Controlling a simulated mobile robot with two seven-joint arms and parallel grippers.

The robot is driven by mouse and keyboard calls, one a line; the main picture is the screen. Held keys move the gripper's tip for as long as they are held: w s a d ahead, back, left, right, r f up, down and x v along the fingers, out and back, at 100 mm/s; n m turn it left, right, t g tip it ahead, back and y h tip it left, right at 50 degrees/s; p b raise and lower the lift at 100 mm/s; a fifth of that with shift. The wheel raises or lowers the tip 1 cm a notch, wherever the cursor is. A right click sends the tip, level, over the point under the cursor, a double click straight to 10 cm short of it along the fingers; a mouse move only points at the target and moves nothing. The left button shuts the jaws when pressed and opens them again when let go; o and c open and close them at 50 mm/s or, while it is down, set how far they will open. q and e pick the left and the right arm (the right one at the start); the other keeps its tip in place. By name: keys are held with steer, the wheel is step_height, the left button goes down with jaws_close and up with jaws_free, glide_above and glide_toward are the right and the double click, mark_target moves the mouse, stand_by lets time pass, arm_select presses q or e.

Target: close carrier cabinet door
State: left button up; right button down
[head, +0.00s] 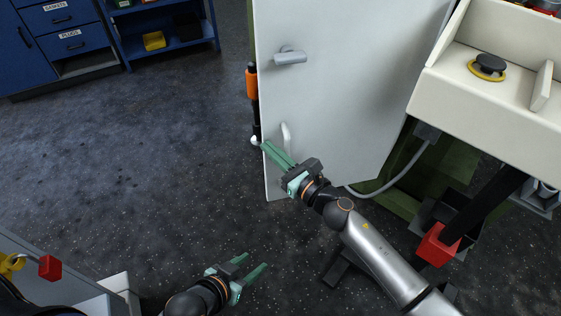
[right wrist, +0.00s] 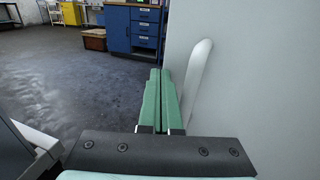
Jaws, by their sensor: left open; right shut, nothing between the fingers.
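The cabinet door (head: 345,75) is a large light-grey panel standing open in the head view, with a grey latch (head: 290,58) near its upper left and a pale upright handle (head: 286,137) lower down. My right gripper (head: 268,147) is shut and empty, its green fingers near the door's lower left edge, just by the handle. In the right wrist view the shut fingers (right wrist: 158,100) point along the door face beside the pale handle (right wrist: 196,80); I cannot tell whether they touch it. My left gripper (head: 254,266) is open and empty, low over the floor.
An orange and black tool-like object (head: 252,88) stands at the door's left edge. A cream control panel (head: 440,90) with a black button is at right, a grey hose (head: 395,175) below it. Blue drawers (head: 70,35) stand at the far left. The floor at left is clear.

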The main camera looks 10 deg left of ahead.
steer(key=shift+w+a+b, duration=0.25)
steer(key=shift+w+a, duration=0.15)
steer(key=shift+w, duration=0.2)
steer(key=shift+w+a+b, duration=0.25)
steer(key=shift+w+a, duration=0.1)
steer(key=shift+w, duration=0.25)
